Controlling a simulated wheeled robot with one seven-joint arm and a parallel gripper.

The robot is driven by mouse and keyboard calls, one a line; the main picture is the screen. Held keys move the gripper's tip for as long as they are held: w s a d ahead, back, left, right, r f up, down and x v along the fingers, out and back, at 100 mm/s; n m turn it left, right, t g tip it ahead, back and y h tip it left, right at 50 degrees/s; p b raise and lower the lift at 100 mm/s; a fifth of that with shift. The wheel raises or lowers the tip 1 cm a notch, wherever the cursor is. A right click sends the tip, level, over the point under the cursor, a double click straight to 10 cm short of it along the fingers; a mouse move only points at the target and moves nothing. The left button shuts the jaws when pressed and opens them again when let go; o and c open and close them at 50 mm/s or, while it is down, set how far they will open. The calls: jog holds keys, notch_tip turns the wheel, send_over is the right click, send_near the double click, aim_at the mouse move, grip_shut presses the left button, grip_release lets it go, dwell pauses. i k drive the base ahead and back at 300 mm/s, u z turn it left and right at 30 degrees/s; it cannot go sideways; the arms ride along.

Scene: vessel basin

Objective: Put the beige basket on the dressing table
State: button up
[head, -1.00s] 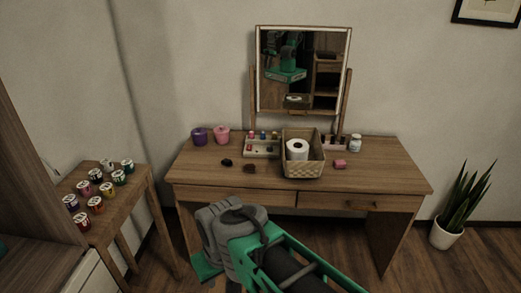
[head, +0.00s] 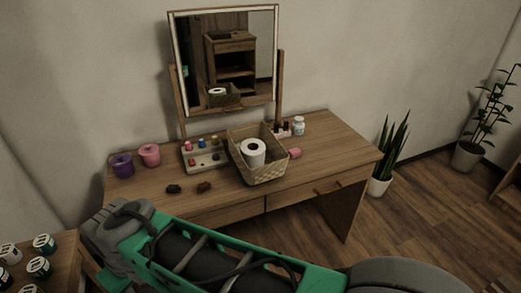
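The beige woven basket (head: 262,177) sits upright on the wooden dressing table (head: 325,151), in front of the mirror. A white toilet roll (head: 253,152) stands inside it. My arm crosses the lower part of the head view, with its grey end at the left, in front of the table and apart from the basket. The fingers of my gripper do not show in this view.
A nail polish rack (head: 205,160), purple pot (head: 122,165), pink pot (head: 149,155), two dark clips, a pink block (head: 294,153) and a white jar (head: 298,126) surround the basket. A side table with cans (head: 40,267) is lower left. Potted plants (head: 381,185) stand right.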

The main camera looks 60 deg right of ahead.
aim_at(344, 148)
jog(key=z, duration=0.65)
jog(key=i, duration=0.65)
jog(key=z, duration=0.7)
